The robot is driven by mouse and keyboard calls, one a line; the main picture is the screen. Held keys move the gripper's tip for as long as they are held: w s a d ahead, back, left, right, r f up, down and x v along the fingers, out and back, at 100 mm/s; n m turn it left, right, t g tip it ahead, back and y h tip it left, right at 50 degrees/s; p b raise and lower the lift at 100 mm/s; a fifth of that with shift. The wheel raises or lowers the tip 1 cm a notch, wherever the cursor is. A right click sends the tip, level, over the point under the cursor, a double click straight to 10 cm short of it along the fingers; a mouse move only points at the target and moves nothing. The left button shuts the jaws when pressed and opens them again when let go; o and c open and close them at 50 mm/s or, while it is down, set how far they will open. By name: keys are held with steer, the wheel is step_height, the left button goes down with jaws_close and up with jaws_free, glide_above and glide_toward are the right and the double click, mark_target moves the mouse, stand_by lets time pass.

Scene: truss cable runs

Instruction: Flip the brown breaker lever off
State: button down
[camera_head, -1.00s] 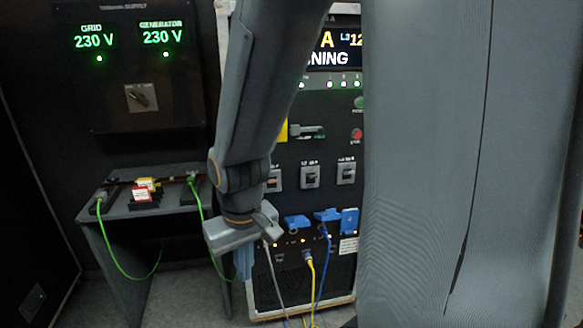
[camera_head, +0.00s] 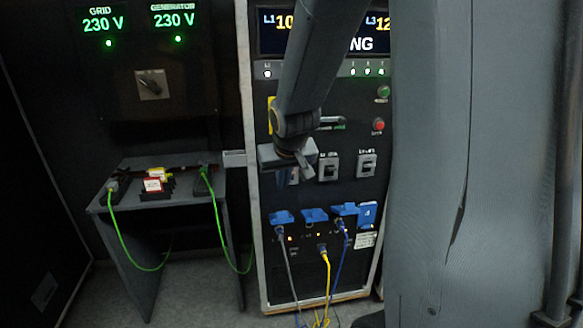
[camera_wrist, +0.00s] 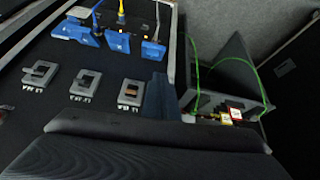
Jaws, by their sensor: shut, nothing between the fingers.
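The brown breaker lever (camera_wrist: 129,94) sits in a grey frame on the dark panel, at the right end of a row of three breakers in the wrist view. In the head view this breaker is at the row's left end and mostly hidden behind my gripper (camera_head: 282,178). My gripper is shut and empty, in front of the panel. In the wrist view its dark blue fingers (camera_wrist: 158,97) show just right of the brown lever's frame. I cannot tell whether they touch it. The two neighbouring breakers, middle (camera_head: 328,167) and right (camera_head: 367,165), have dark levers.
Blue sockets (camera_head: 314,216) with plugged grey, yellow and blue cables lie below the breakers. Green and red buttons (camera_head: 379,125) are above right. A small table (camera_head: 130,207) with green cables stands left of the cabinet.

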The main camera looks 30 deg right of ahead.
steer(key=w+d+r+m+t+h, duration=0.1)
steer(key=w+d+r+t, duration=0.2)
steer(key=w+d, duration=0.6)
step_height(320, 180, up, 2)
steer(key=shift+w+r, duration=0.15)
steer(key=shift+w, duration=0.4)
steer(key=b+x, duration=0.2)
steer(key=x, duration=0.7)
steer(key=shift+w+f, duration=0.15)
steer(key=shift+f, duration=0.1)
steer(key=f, duration=0.1)
steer(key=s+f, duration=0.1)
steer(key=f, duration=0.1)
steer(key=shift+s+a+f, duration=0.1)
steer(key=shift+s+f, duration=0.2)
steer(key=shift+f, duration=0.05)
steer(key=shift+f+b, duration=0.15)
steer(key=shift+b, duration=0.15)
steer(key=shift+b, duration=0.3)
